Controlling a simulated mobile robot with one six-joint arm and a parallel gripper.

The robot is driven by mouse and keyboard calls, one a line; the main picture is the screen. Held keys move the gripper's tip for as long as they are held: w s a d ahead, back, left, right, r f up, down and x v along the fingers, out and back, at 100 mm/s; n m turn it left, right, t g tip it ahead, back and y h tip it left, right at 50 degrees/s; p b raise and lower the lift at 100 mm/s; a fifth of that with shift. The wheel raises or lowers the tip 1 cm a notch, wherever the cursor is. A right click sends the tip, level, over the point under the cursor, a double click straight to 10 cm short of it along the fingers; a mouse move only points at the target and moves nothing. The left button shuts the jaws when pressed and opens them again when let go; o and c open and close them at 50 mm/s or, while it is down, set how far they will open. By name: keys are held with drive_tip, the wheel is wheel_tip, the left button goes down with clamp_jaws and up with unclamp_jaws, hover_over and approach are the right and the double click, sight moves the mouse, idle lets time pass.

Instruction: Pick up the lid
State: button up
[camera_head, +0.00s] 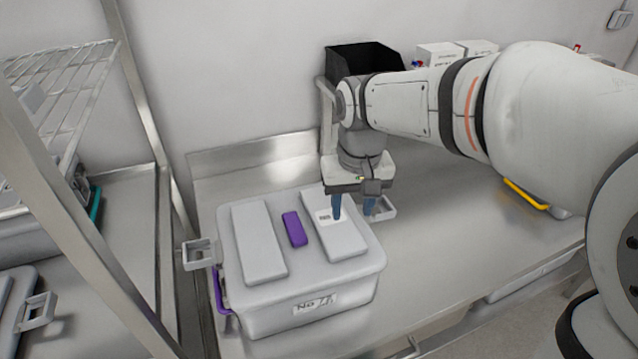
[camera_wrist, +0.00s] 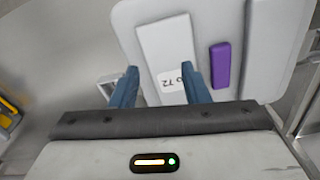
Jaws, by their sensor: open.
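A light grey lid (camera_head: 297,279) sits on a grey box (camera_head: 262,322) on the steel counter. The lid has two raised pads and a purple block (camera_head: 293,229) between them. In the wrist view the lid (camera_wrist: 275,70) fills the upper right, with the purple block (camera_wrist: 220,65) at its middle. My gripper (camera_head: 353,212) is over the right raised pad (camera_head: 347,241), near the lid's right edge. In the wrist view its two blue fingers (camera_wrist: 160,85) are apart, with the labelled pad between and beyond them. Nothing is held. Whether the fingertips touch the lid I cannot tell.
Metal handles stick out at the box's left (camera_head: 197,254) and right (camera_head: 382,208). A steel rack (camera_head: 100,235) stands close on the left. A black bin (camera_head: 362,60) and white boxes (camera_head: 440,52) are at the back. A yellow handle (camera_head: 525,193) lies right; the counter between is clear.

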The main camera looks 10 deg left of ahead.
drive_tip(key=n, duration=0.2)
hover_over(294, 225)
drive_tip(key=shift+d+f+g, duration=0.15)
drive_tip(key=shift+f+g, duration=0.05)
drive_tip(key=shift+g, duration=0.2)
drive_tip(key=shift+f, duration=0.25)
wheel_tip(294, 225, down, 7)
drive_tip(key=shift+f+p, duration=0.1)
drive_tip(key=shift+p, duration=0.7)
drive_tip(key=shift+c, duration=0.2)
clamp_jaws()
